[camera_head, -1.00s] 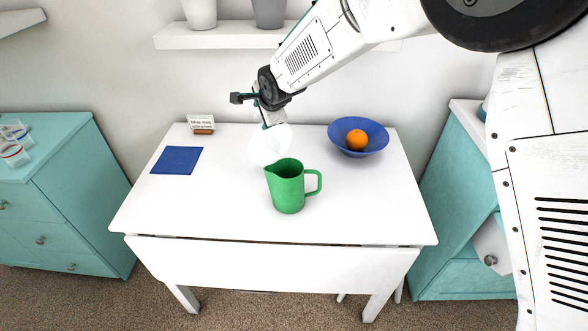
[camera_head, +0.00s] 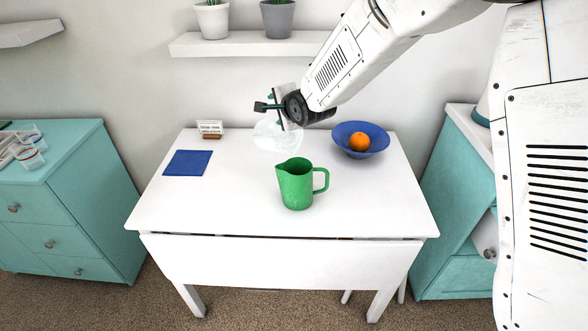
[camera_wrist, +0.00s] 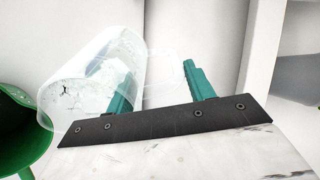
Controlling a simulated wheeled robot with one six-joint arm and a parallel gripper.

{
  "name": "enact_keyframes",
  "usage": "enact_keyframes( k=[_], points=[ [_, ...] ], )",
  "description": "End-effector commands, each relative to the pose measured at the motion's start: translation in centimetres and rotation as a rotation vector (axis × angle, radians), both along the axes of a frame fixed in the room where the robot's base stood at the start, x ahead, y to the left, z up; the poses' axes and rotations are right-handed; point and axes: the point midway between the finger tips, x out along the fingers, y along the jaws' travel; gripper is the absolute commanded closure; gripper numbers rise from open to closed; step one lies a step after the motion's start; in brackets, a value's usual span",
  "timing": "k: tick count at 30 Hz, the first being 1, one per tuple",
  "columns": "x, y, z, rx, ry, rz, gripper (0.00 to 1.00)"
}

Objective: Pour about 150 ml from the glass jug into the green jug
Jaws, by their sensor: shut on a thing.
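The clear glass jug (camera_head: 271,139) hangs in my gripper (camera_head: 281,112), tilted, above the back middle of the white table. Its outline is faint in the head view. In the wrist view the glass jug (camera_wrist: 88,84) lies on its side beside the teal fingers of my gripper (camera_wrist: 158,72), with clear contents that I cannot measure. My gripper is shut on it; the exact grip point is hard to see. The green jug (camera_head: 296,187) stands upright on the table, nearer the front, its handle to the right. Its rim shows at the left of the wrist view (camera_wrist: 22,130). No stream shows.
A blue bowl (camera_head: 374,147) with an orange (camera_head: 360,142) stands at the back right of the table (camera_head: 230,215). A blue mat (camera_head: 187,163) and a small sign (camera_head: 210,129) are at the left. A shelf (camera_head: 240,44) with two pots is above. The table's front is clear.

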Motion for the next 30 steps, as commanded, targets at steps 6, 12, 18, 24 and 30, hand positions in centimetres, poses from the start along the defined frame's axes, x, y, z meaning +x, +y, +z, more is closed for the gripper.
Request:
enact_keyframes(
  k=[6, 12, 18, 24, 30],
  points=[
    [-0.2, -0.3, 0.6, 0.020, -0.040, -0.002, 1.00],
    [-0.4, -0.6, 0.9, 0.035, -0.068, -0.002, 1.00],
    [-0.6, -0.8, 1.2, 0.051, -0.100, -0.003, 1.00],
    [-0.8, -0.8, 1.4, 0.060, -0.117, -0.002, 1.00],
    [-0.9, -0.7, 1.4, 0.062, -0.121, -0.001, 1.00]
  ],
)
